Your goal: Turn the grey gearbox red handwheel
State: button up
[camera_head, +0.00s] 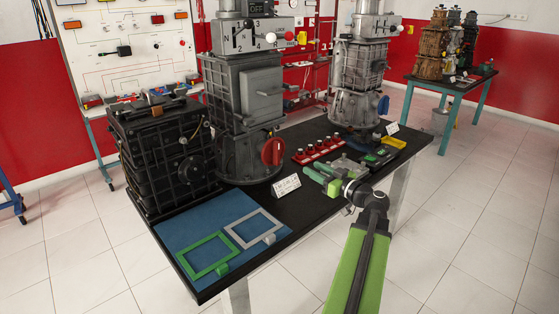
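The grey gearbox (247,95) stands upright on the dark table, left of the middle. Its red handwheel (272,151) is on the lower front right of the housing, facing me. My gripper (319,179) is over the table, to the right of the handwheel and a little lower in the picture. Its green fingers point left and look apart, with nothing visible between them. The gripper is clear of the handwheel. My arm covers part of the table's right front edge.
A black gearbox (166,155) stands left; another grey gearbox (357,80) with a blue wheel stands behind right. A small white label (286,186), a red rack (319,149) and a yellow tray (393,142) are near the gripper. Green and grey frames lie on a blue mat (187,226).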

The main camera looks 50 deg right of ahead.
aim_at(278, 151)
jog(key=w, duration=1.1)
jog(key=w+d, duration=0.1)
jog(key=w, duration=0.5)
jog(key=shift+w+d, duration=0.1)
jog(key=shift+w, duration=0.15)
jog(key=shift+c, duration=0.5)
grip_shut()
